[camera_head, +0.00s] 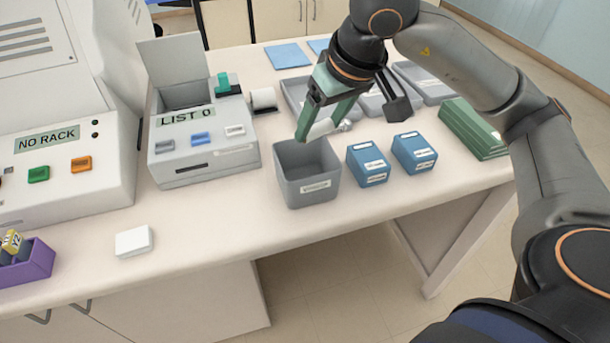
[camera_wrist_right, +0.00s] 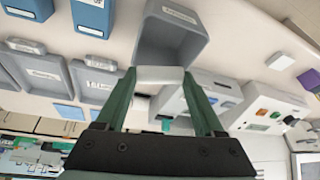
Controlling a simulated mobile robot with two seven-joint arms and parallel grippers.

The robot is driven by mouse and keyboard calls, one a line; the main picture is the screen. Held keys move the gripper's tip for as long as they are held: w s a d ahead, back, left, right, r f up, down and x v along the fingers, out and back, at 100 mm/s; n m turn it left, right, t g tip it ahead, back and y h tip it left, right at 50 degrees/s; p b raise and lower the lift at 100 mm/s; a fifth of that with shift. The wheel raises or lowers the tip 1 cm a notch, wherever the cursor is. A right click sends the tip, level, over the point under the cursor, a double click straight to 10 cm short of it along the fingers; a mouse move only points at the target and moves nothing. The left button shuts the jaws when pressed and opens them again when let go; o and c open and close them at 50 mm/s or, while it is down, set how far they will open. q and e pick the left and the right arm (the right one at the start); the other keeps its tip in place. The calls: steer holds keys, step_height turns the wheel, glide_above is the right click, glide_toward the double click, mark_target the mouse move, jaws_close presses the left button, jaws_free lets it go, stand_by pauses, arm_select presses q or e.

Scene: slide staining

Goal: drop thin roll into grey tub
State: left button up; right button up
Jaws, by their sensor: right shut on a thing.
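The thin roll (camera_head: 321,129) is white and small. My right gripper (camera_head: 318,131) is shut on it, with the roll spanning the gap between the green fingers. In the right wrist view the roll (camera_wrist_right: 160,74) shows between the fingertips. The grey tub (camera_head: 308,188) is an open, labelled bin near the front of the table. The roll is above the tub's back rim in the head view, apart from the tub floor. The tub (camera_wrist_right: 172,38) lies just beyond the roll in the wrist view. My left gripper is not in view.
Two blue boxes (camera_head: 367,165) (camera_head: 414,153) stand right of the tub. The LIST 0 machine (camera_head: 203,145) stands left, with a wider white roll (camera_head: 264,99) beside it. Grey trays (camera_head: 293,92) lie behind, and green boxes (camera_head: 470,128) at the right.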

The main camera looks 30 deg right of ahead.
steer(key=o, duration=1.3)
steer(key=p+v, duration=0.2)
steer(key=v, duration=1)
steer(key=shift+r, duration=0.3)
steer(key=shift+s, duration=0.1)
